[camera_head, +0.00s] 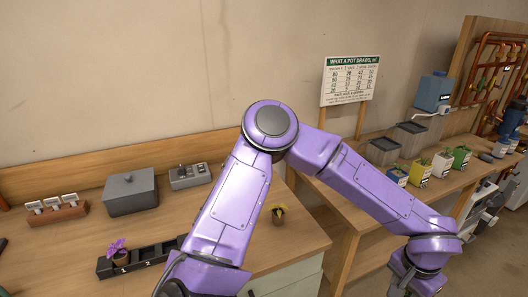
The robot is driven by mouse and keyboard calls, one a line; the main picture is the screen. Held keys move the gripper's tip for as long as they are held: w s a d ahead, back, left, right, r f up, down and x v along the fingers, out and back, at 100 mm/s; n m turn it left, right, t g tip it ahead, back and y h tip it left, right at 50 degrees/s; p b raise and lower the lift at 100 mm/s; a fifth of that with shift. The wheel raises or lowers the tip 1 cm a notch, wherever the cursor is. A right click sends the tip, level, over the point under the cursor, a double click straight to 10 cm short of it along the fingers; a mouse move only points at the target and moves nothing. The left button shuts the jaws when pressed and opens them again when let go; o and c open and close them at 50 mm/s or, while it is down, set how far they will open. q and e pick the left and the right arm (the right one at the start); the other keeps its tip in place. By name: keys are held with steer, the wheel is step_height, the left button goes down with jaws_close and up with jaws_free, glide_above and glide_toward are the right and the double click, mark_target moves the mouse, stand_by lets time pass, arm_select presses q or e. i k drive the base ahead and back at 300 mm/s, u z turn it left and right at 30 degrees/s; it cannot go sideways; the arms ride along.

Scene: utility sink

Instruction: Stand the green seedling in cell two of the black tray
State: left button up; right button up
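The black tray (104,270) lies on the left wooden bench, with numbers 1 and 2 on its front. A purple-leaved seedling (117,246) in a small brown pot stands at its cell one end. Cell two looks empty, and my purple arm hides the tray's right end. A small yellow-green seedling (279,210) in a dark pot stands on the bench right of my arm, apart from the tray. I cannot tell surely whether it is the green seedling. One purple arm of mine arches across the middle, its far end running down at lower right.
A grey lidded box (130,193), a control box (190,175) and a rack of white tags (57,211) stand behind the tray. A second bench on the right holds several coloured pots with green plants (441,163), grey bins and a blue jug (433,92). A gap separates the benches.

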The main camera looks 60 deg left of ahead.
mark_target(148, 255)
steer(key=z, duration=0.1)
steer(key=k, duration=1.05)
steer(key=u, duration=1.4)
